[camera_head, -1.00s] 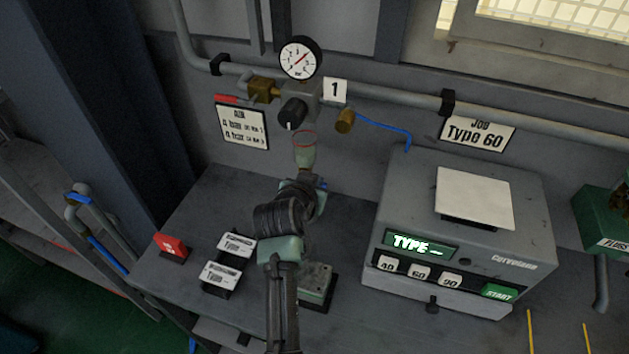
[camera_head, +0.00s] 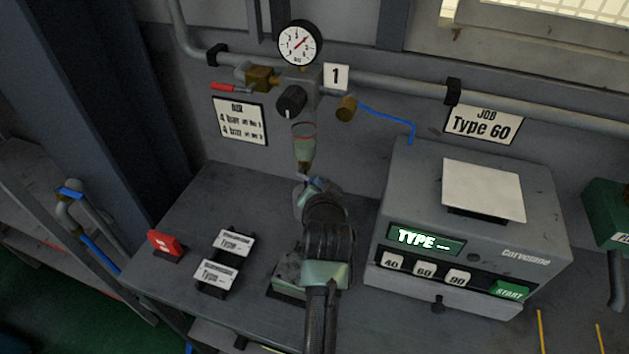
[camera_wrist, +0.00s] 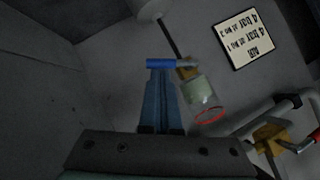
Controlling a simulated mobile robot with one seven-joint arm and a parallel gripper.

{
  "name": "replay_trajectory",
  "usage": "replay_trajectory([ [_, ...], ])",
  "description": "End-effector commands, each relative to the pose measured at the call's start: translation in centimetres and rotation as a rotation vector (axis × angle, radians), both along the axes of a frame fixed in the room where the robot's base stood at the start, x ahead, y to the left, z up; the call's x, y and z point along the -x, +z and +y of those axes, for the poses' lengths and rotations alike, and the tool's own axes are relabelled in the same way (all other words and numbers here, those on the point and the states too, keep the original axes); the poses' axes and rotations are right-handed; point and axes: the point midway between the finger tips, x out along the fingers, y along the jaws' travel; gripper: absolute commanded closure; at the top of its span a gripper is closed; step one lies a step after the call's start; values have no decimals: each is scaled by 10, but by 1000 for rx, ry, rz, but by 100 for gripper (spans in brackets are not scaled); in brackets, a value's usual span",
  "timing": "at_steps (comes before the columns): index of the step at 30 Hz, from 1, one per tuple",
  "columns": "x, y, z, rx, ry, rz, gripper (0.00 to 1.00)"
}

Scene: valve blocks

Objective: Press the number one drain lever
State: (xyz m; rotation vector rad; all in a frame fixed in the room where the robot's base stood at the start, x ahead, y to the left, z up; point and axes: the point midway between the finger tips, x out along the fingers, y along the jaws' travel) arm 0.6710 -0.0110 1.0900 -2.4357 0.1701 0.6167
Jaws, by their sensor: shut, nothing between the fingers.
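The filter bowl (camera_head: 303,146) hangs under the regulator beside the number 1 sign (camera_head: 336,77). Its clear lower part with a red ring shows in the wrist view (camera_wrist: 207,103). A brass drain fitting (camera_wrist: 187,70) sits at the bowl's bottom, with a short grey stem and a blue-ended drain lever (camera_wrist: 158,63). My gripper (camera_wrist: 160,72) is shut and empty, its fingertips right at the blue lever end. Whether they touch it I cannot tell. In the head view, my gripper (camera_head: 311,187) is just below the bowl and my wrist hides part of the lever.
A pressure gauge (camera_head: 300,44), black knob (camera_head: 291,101) and red-handled valve (camera_head: 231,87) are on the pipe above. The grey marking machine (camera_head: 470,240) stands to the right.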

Motion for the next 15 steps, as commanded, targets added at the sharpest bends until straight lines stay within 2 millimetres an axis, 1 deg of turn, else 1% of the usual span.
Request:
replay_trajectory([
  [1,1,-11,-1,-43,-1,-9,100],
  [15,-1,-37,4,-468,1,-150,100],
])
